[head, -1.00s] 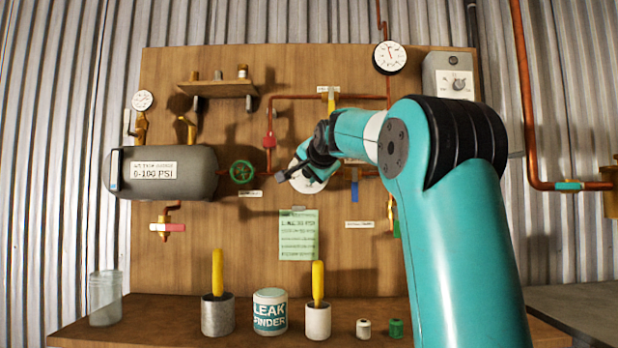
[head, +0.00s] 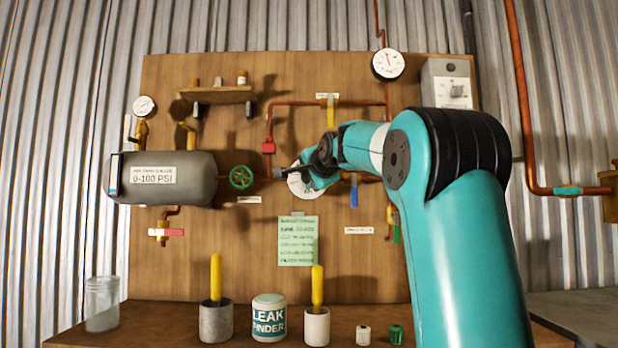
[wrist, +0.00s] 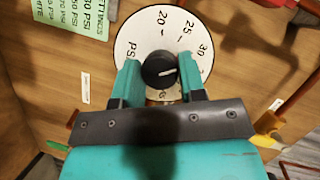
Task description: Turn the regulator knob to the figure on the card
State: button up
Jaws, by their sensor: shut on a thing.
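The regulator knob (wrist: 158,66) is black and round, with a white mark pointing right in the wrist view. It sits at the middle of a white dial (wrist: 128,40) marked PSI, 20, 25 and 30. My gripper (wrist: 160,75) is shut on the knob, one teal finger on each side. In the head view the dial (head: 297,186) is partly hidden behind my wrist, and the knob is hidden. The green card (head: 298,241) hangs below the dial, its lines too small to read there. Part of it shows in the wrist view (wrist: 88,14), with "SETTINGS" and PSI figures.
A grey tank (head: 165,178) and green handwheel (head: 241,177) are left of the dial. A yellow lever (head: 331,114) is above and a blue handle (head: 354,196) beside it. A gauge (head: 388,64) is higher up. Cans and jars stand on the bench (head: 160,330) below.

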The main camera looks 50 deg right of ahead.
jog(key=o, duration=0.9)
jog(key=shift+b+v, duration=2.15)
jog(key=shift+v, duration=6.6)
